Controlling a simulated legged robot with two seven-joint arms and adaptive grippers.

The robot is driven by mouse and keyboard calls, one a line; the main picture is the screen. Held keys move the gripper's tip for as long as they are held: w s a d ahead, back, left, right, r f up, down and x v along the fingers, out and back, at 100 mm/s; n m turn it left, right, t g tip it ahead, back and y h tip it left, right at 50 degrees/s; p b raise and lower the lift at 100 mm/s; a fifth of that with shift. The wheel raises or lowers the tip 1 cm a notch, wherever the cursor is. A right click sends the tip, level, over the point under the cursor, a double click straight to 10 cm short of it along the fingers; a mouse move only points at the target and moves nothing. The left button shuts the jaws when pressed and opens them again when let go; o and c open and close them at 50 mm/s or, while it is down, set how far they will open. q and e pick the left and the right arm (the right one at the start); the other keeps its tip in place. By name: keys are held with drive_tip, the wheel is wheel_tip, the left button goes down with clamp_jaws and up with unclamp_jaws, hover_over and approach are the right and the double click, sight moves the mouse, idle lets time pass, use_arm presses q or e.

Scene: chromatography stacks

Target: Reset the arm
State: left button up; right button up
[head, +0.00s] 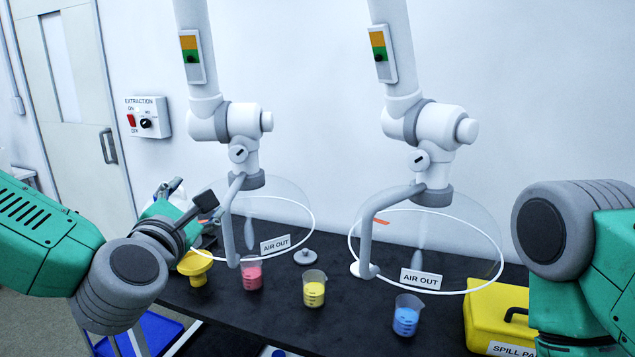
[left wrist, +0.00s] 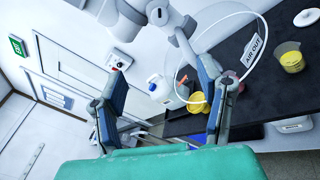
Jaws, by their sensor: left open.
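My left arm comes in from the left in the head view, and its gripper (head: 192,208) is at the bench's left end, near the yellow funnel-like piece (head: 195,265). In the left wrist view the two fingers of this gripper (left wrist: 163,85) are spread wide with nothing between them. Through the gap I see a pale wall and a white bottle with a blue cap (left wrist: 154,82). My right arm shows at the right edge of the head view, but its gripper is outside the picture.
Two clear extraction hoods (head: 437,235) (head: 265,205) hang over the black bench (head: 250,318). Pink (head: 252,274), yellow (head: 314,290) and blue (head: 406,315) beakers stand on it. A yellow spill case (head: 495,312) is beside my right arm. An extraction switch box (head: 148,118) is on the wall.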

use_arm(q)
drive_tip(key=s+d+f+m+g+h+b, duration=0.15)
drive_tip(key=s+f+m+g, duration=0.5)
drive_tip(key=f, duration=1.15)
drive_tip(key=s+f+m+g+h+b, duration=0.1)
drive_tip(key=s+f+m+g+b, duration=0.2)
drive_tip(key=s+f+m, duration=1.05)
drive_tip(key=s+a+f+m+g+y+b, duration=0.1)
drive_tip(key=s+a+f+m+g, duration=0.3)
drive_tip(key=s+f, duration=0.4)
drive_tip(key=s+a+f+m+g+y+b, duration=0.1)
drive_tip(key=s+a+f+m+g+b, duration=0.2)
drive_tip(key=s+f, duration=0.5)
wheel_tip(320, 180, down, 5)
drive_tip(key=a+m, duration=0.1)
drive_tip(key=a, duration=0.1)
drive_tip(key=shift+a+m+g, duration=0.3)
drive_tip(key=shift+a+g, duration=0.05)
use_arm(e)
wheel_tip(320, 180, down, 9)
use_arm(q)
drive_tip(key=shift+w+y, duration=0.15)
drive_tip(key=shift+y, duration=0.1)
use_arm(e)
drive_tip(key=shift+r, duration=0.1)
